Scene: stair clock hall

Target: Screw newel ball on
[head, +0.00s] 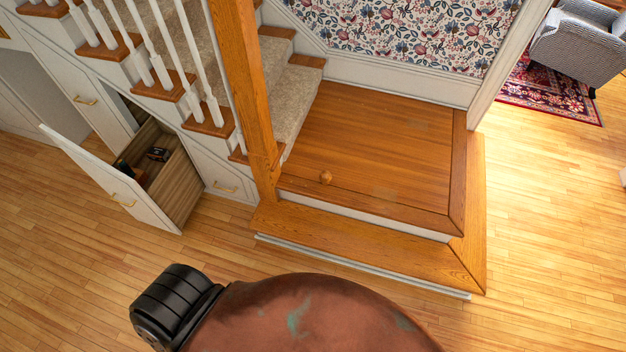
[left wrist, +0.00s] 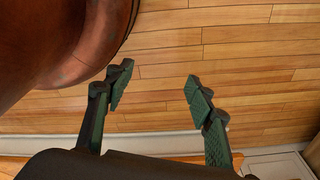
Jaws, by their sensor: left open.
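A small round wooden ball (head: 326,178), which looks like the newel ball, rests on the wooden landing near its front edge in the head view. The square wooden newel post (head: 247,90) stands to its left at the landing's corner. The post's top is cut off by the frame. My left gripper (left wrist: 158,84) shows in the left wrist view, with its fingers spread apart and nothing between them, above the plank floor. It is not seen in the head view. My right gripper is in neither view.
The wooden landing (head: 400,130) is otherwise clear, with a lower step in front. An open drawer (head: 185,185) with dark items inside juts out under the stairs at left. A patterned armchair (head: 585,45) stands at upper right. The plank floor (head: 545,215) is open.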

